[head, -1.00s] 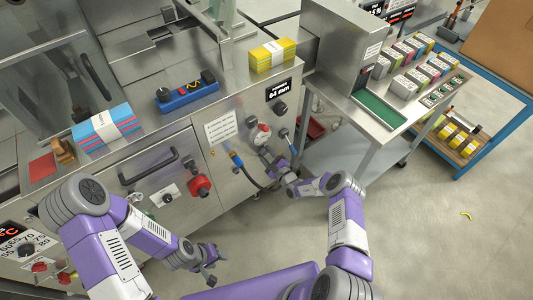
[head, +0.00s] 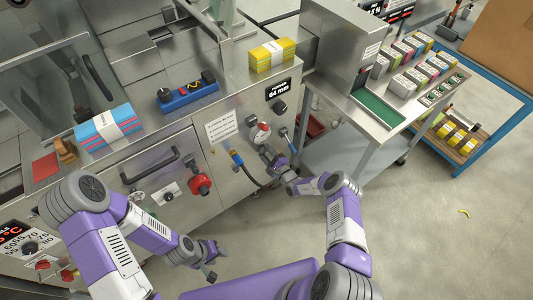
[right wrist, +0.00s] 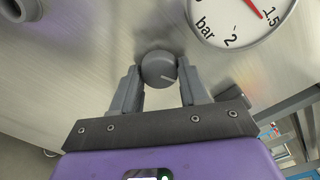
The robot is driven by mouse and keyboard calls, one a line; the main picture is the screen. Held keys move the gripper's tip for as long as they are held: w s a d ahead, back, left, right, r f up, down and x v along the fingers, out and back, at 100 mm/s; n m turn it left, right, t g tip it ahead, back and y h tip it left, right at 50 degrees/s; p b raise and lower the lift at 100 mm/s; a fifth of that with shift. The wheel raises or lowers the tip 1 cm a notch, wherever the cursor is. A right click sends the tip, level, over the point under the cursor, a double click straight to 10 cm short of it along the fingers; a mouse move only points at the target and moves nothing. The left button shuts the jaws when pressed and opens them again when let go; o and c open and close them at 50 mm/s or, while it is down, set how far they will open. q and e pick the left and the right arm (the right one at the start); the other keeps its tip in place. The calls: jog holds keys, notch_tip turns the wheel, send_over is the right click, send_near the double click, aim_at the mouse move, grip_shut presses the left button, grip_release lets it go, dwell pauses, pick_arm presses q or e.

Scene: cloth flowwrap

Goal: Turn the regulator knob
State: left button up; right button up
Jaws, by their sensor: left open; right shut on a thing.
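The regulator knob (right wrist: 158,68) is a small round grey knob with a pale line on its face, pointing to the lower right in the right wrist view. My right gripper (right wrist: 160,85) has a finger on each side of the knob and is shut on it. In the head view my right gripper (head: 268,154) is at the machine front just below the gauge, and covers the knob. The white pressure gauge (right wrist: 243,18) with a red needle is partly cut off; it also shows in the head view (head: 262,132). My left gripper (head: 210,263) is open and empty, low in front of the machine.
A blue-ended hose (head: 237,158) hangs left of my right gripper. A red knob (head: 200,184) and a dark knob (head: 279,107) stick out of the panel. A steel side table (head: 340,155) stands to the right. The floor in front is open.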

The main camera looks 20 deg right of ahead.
jog(key=o, duration=1.1)
jog(key=shift+c, duration=0.2)
jog(key=shift+s, duration=0.1)
jog(key=shift+s+d+p, duration=0.2)
jog(key=shift+s+p, duration=0.1)
jog(key=shift+s, duration=0.05)
jog(key=p+v, duration=0.2)
jog(key=v, duration=0.4)
jog(key=shift+s, duration=0.35)
